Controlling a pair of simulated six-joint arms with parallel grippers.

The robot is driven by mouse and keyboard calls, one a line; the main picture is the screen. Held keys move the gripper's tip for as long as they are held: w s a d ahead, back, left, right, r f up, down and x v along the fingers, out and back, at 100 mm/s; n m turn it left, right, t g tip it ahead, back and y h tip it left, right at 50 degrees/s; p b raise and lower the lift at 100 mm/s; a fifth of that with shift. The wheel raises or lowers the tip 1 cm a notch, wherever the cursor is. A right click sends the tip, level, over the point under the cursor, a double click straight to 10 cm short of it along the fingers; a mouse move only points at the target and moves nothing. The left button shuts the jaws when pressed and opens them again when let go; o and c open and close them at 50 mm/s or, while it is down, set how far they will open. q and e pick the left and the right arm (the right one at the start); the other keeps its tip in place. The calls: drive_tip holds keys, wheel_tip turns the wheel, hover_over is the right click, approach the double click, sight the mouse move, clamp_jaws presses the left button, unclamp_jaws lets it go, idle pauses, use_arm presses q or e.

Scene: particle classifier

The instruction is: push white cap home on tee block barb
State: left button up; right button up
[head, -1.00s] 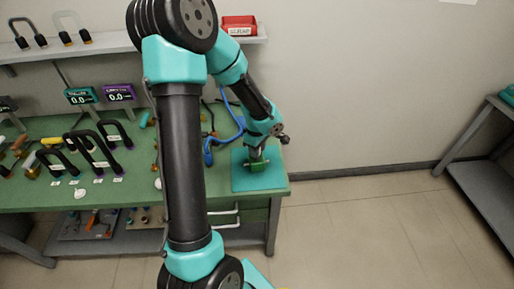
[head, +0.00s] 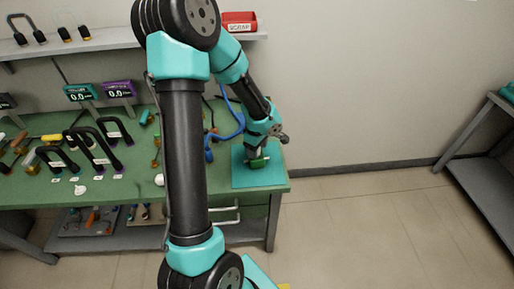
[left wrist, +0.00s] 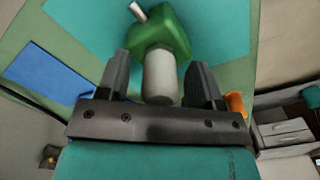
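The green tee block (left wrist: 168,32) sits over the teal mat in the left wrist view, with a metallic stub (left wrist: 138,12) on its upper left. In the head view the green block (head: 259,163) is small, on the mat at the bench's right end. The white cap (left wrist: 160,76) is a pale cylinder against the block's near side; whether it is fully seated cannot be told. My left gripper (left wrist: 160,72) is open, its fingers on either side of the cap with visible gaps. In the head view it is small, right at the block. My right gripper is not in view.
The teal mat (head: 245,182) lies near the bench's right edge. Several dark handle-shaped parts (head: 98,148) and tools lie on the green bench to the left. A blue hose (head: 238,127) runs behind the arm. A red scrap bin (head: 239,22) sits on the shelf.

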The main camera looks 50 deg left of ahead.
use_arm(q)
drive_tip(key=shift+r, duration=0.1)
wheel_tip(320, 180, up, 17)
drive_tip(key=shift+r, duration=0.1)
idle(0.7)
idle(0.8)
